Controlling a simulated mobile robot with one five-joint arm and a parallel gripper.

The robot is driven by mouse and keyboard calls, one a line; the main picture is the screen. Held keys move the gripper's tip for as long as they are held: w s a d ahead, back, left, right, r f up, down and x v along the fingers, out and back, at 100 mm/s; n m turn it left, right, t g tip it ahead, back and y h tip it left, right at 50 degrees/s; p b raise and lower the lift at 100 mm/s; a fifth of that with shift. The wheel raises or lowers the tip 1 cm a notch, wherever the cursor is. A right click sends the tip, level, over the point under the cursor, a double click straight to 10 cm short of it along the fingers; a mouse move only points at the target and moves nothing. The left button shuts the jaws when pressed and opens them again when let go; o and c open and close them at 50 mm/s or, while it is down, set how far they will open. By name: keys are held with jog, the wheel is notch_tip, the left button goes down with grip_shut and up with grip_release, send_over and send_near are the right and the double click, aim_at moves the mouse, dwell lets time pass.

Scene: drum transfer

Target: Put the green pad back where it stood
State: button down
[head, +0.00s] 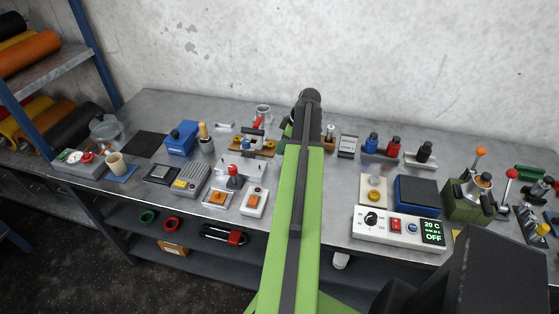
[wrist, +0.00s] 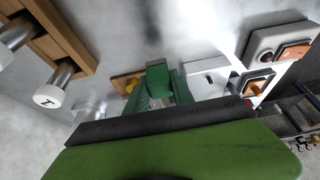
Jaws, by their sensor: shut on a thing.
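My gripper (wrist: 158,103) is shut on a dark green piece, which I take to be the green pad (wrist: 160,82). In the wrist view the pad shows just past the black edge of my gripper's green body. The fingertips and the pad's lower part are mostly hidden. In the head view my own arm hides the gripper, over the back middle of the bench, and a small dark green patch (head: 281,146) shows just left of the arm. I cannot tell whether the pad touches the bench.
A wooden rack with white-capped metal pegs (wrist: 48,97) is close at the left in the wrist view. Switch boxes (head: 255,201) stand left of my arm, and a control panel (head: 398,228) and a blue box (head: 416,195) stand right. The bench (head: 330,222) is crowded.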

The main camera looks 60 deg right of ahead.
aim_at(279, 160)
jog(key=shift+w+d+f, duration=0.1)
jog(key=shift+w+f, duration=0.3)
jog(key=shift+w, duration=0.25)
notch_tip(279, 160, down, 4)
jog(key=b, duration=0.4)
jog(key=shift+f, duration=0.2)
jog(key=c, duration=1.1)
grip_release()
jog(key=shift+r, duration=0.1)
jog(key=shift+r, duration=0.35)
jog(key=p+v, duration=1.1)
jog(key=shift+s+r, duration=0.2)
jog(key=shift+r, duration=0.1)
